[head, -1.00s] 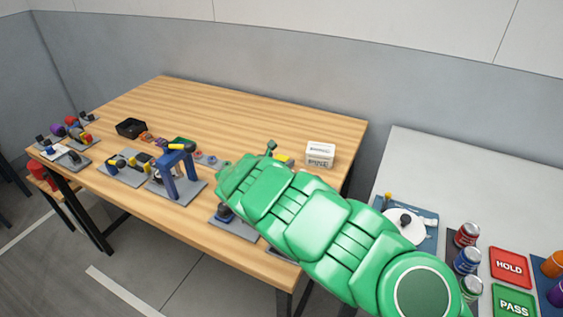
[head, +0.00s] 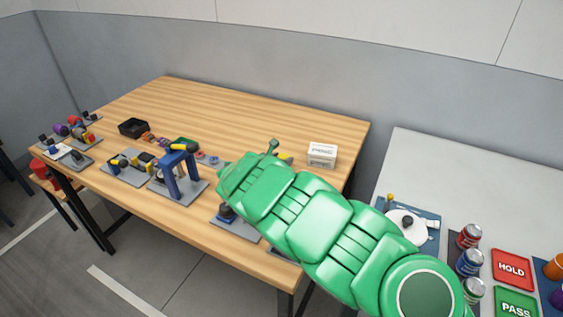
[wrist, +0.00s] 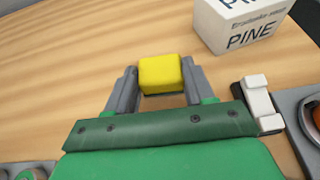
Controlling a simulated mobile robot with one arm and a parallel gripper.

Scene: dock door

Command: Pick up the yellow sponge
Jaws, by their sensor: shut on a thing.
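The yellow sponge (wrist: 160,74) is a small block between the two grey fingers of my gripper (wrist: 160,82) in the wrist view. The fingers press on its left and right sides, so my gripper is shut on it. I cannot tell for sure whether it is clear of the wooden table. In the head view only a small yellow part of the sponge (head: 285,157) shows past my green arm, which hides most of the gripper.
A white box marked PINE (wrist: 240,22) stands just right of the sponge; it also shows in the head view (head: 322,154). A blue stand (head: 181,172) and several fixtures line the table's (head: 235,108) front. The back of the table is clear.

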